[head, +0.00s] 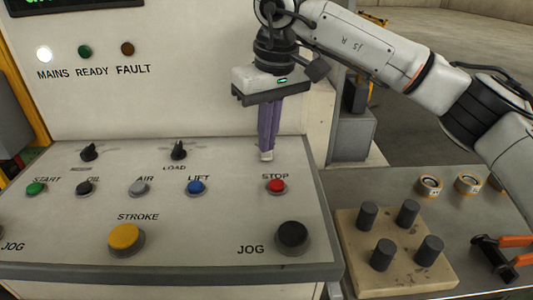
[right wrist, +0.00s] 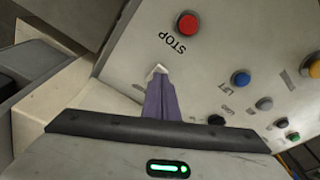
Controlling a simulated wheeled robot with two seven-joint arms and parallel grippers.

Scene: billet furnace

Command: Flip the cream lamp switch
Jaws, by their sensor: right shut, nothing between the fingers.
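My right gripper (head: 267,155) is shut, its purple fingers together and pointing down at the back right of the sloped control panel (head: 190,220), behind the red STOP button (head: 276,186). In the right wrist view the right gripper (right wrist: 158,72) shows its pale tips close to the panel surface near the STOP label. I cannot tell whether the tips touch the panel. I cannot make out a cream lamp switch; a small pale patch at the fingertips may be the tips themselves or a switch behind them. My left gripper is out of view.
Black knobs (head: 88,152) and (head: 178,150) stand along the panel's back, the latter by LOAD. Several buttons, including blue LIFT (head: 195,187) and yellow STROKE (head: 124,238), line the front. A pegged board (head: 398,285) lies on the right bench.

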